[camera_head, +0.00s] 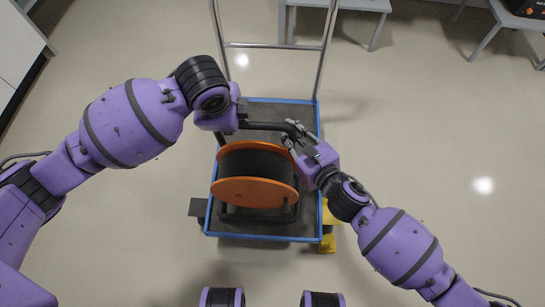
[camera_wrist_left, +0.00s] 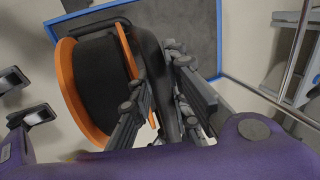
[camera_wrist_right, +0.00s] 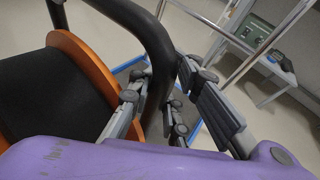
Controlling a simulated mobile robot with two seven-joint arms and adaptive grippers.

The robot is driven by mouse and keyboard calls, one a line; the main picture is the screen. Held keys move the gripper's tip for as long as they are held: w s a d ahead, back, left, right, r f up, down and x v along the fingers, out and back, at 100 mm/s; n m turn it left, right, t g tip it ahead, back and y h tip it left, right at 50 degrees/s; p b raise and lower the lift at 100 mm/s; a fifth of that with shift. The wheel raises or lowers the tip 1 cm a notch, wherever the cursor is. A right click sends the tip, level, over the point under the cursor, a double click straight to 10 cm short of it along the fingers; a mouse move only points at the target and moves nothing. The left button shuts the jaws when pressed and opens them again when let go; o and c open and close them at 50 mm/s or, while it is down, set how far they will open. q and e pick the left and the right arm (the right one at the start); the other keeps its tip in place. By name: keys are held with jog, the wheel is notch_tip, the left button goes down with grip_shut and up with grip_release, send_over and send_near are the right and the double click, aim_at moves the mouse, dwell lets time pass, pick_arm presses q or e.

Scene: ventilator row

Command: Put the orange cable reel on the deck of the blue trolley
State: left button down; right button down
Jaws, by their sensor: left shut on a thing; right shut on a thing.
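The orange cable reel (camera_head: 254,192) has orange discs, a dark drum and a black tube frame. In the head view it lies over the grey deck of the blue-edged trolley (camera_head: 265,239); I cannot tell whether it touches the deck. My left gripper (camera_head: 243,120) is shut on the frame's top bar at its left; its fingers (camera_wrist_left: 165,95) clasp the bar in the left wrist view. My right gripper (camera_head: 292,133) is shut on the bar's right end, and its fingers (camera_wrist_right: 158,105) show around the tube in the right wrist view. The reel's underside is hidden.
The trolley's metal push handle (camera_head: 275,46) rises at the far side. A yellow object (camera_head: 328,240) is at the trolley's near right corner. A grey table (camera_head: 340,5) stands behind, and a white cabinet (camera_head: 18,50) is at far left. The floor at right is clear.

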pick_arm(q)
jog(key=shift+w+a+r, duration=0.25)
jog(key=shift+w, duration=0.05)
pick_arm(e)
jog(key=shift+d, duration=0.2)
pick_arm(q)
jog(key=c, duration=2.1)
grip_release()
jog(key=shift+s+f, duration=0.15)
pick_arm(e)
jog(key=c, duration=2.2)
grip_release()
jog(key=shift+d+f, duration=0.1)
jog(key=shift+f, duration=0.15)
pick_arm(q)
jog(key=o, duration=0.4)
jog(key=shift+s, duration=0.1)
pick_arm(e)
jog(key=o, duration=0.6)
jog(key=shift+s+r, duration=0.1)
jog(key=shift+r, duration=0.1)
pick_arm(q)
jog(key=shift+o, duration=0.2)
jog(key=shift+d, duration=0.15)
pick_arm(e)
jog(key=shift+a, duration=0.2)
